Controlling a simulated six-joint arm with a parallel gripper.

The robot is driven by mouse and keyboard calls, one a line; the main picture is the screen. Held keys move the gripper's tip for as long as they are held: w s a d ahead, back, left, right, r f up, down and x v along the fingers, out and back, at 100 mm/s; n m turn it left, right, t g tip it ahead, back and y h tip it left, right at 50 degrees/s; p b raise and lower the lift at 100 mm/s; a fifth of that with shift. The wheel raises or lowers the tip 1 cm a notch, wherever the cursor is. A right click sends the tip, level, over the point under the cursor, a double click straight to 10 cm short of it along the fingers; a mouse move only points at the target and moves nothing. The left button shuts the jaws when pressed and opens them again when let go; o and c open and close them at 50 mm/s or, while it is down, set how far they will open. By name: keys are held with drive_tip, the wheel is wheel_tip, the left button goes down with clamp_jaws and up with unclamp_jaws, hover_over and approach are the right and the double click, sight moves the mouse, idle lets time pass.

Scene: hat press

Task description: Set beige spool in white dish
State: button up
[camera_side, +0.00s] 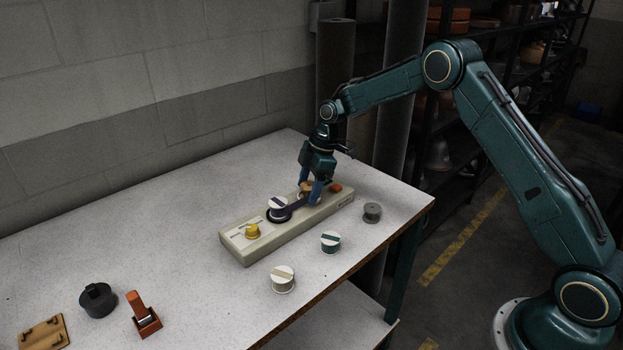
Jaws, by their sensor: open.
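No separate white dish can be picked out clearly. A long cream block (240,244) lies across the table and carries several small coloured parts. My gripper (309,189) points down over the far half of this block, its blue fingers open on either side of a small tan piece (306,187). Whether the fingers touch that piece cannot be told. The beige-banded spool is well away from my gripper, nearer the camera.
A dark round pot (97,300) and an orange tool (142,314) are front left.

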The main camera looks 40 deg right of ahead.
drive_tip(key=shift+r, duration=0.1)
drive_tip(key=v, duration=1.3)
drive_tip(key=shift+r, duration=0.3)
drive_tip(key=shift+s+r, duration=0.15)
drive_tip(key=shift+s, duration=0.05)
